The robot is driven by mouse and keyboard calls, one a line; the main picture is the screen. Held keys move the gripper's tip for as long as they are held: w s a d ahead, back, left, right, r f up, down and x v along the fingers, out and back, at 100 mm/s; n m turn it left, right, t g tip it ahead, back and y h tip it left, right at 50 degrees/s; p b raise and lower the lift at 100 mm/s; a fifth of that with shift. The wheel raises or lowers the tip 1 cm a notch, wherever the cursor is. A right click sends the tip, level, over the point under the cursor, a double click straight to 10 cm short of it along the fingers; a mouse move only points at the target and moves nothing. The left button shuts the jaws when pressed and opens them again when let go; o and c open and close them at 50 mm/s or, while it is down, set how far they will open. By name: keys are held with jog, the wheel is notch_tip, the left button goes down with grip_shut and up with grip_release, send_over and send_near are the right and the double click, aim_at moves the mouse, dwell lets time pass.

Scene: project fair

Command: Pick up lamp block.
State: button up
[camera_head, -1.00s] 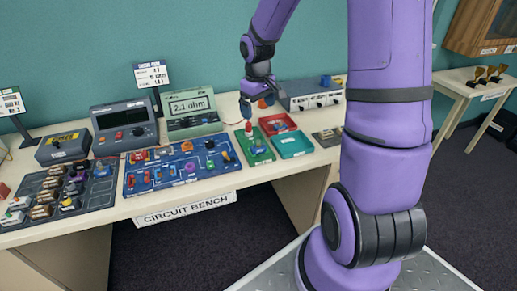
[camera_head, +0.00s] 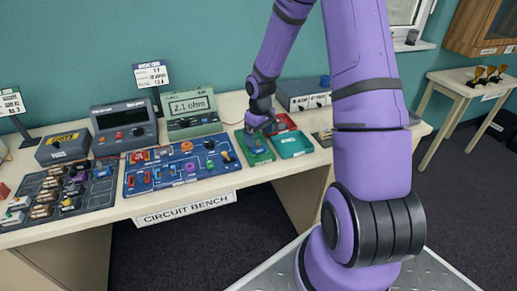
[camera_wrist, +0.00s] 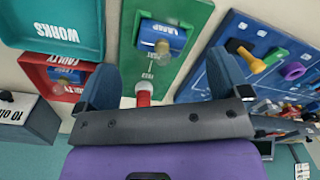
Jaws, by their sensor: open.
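A lamp block (camera_wrist: 162,38) with a clear bulb and a blue base labelled LAMP sits on the green test board (camera_wrist: 178,72) in the wrist view. A second blue block with a LAMP label (camera_wrist: 66,76) lies in the red FAULTY tray (camera_wrist: 38,62). My gripper (camera_wrist: 163,72) is open, with its two fingers apart and nothing held. The block on the board shows beyond the fingertips, roughly between their lines. In the head view my gripper (camera_head: 262,127) is low over the green board (camera_head: 258,158) and hides part of it.
A teal WORKS tray (camera_head: 293,145) stands right of the green board. A blue circuit board (camera_head: 180,168) with several parts lies to its left. Meters, including one reading 2.1 ohm (camera_head: 190,105), stand behind. A red-capped post (camera_wrist: 143,92) rises near my fingers.

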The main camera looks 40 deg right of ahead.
aim_at(258, 144)
notch_tip(258, 144, down, 4)
jog(key=shift+a+f, duration=0.1)
jog(key=shift+a, duration=0.05)
jog(key=c, duration=1.1)
jog(key=shift+o, duration=0.2)
jog(key=shift+w, duration=0.1)
